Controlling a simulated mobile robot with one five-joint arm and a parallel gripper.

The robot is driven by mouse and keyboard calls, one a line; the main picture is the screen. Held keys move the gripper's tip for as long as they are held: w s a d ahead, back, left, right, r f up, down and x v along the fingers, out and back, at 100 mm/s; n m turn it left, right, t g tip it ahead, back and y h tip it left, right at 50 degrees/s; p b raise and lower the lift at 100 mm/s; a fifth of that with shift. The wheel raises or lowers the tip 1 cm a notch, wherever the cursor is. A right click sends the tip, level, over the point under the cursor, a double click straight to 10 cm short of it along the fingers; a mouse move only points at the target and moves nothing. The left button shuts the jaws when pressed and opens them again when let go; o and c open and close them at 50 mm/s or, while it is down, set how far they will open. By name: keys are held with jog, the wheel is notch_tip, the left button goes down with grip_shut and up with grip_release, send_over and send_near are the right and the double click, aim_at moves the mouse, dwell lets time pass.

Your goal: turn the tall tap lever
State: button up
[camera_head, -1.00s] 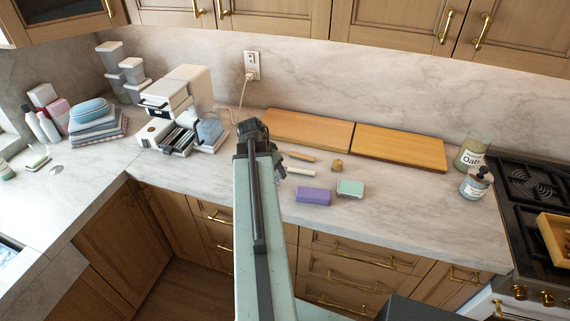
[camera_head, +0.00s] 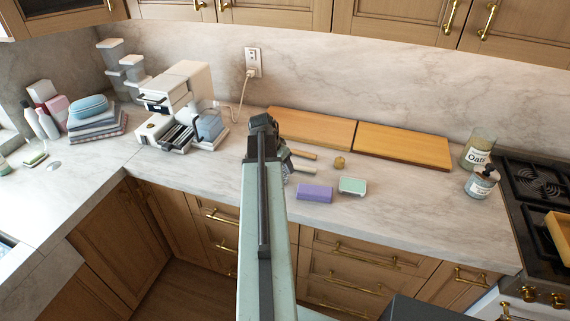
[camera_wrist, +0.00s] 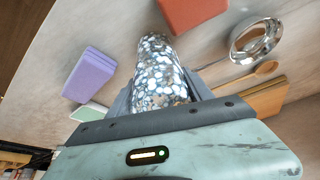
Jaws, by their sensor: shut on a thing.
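No tap or tap lever shows in either view. My gripper (camera_wrist: 160,95) is shut on a speckled, shiny cylinder (camera_wrist: 162,68) with white, grey and brown spots, seen in the wrist view. It is held between the two grey jaws, and its lower end is hidden by the gripper body. In the head view my arm reaches over the counter, and its end hides most of the gripper and the held cylinder.
A purple block (camera_head: 314,193), a green-and-white sponge (camera_head: 352,186) and wooden boards (camera_head: 400,144) lie on the counter. A coffee machine (camera_head: 180,90) stands left, jars (camera_head: 481,182) and a stove (camera_head: 540,185) right.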

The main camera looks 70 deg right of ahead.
jog(key=shift+f, duration=0.1)
jog(key=o, duration=1.6)
jog(key=shift+a+r+p, duration=0.15)
jog(key=shift+r+p, duration=0.25)
jog(key=shift+r, duration=0.2)
jog(key=p+v, duration=1)
jog(key=v, duration=0.1)
jog(key=shift+r, duration=0.15)
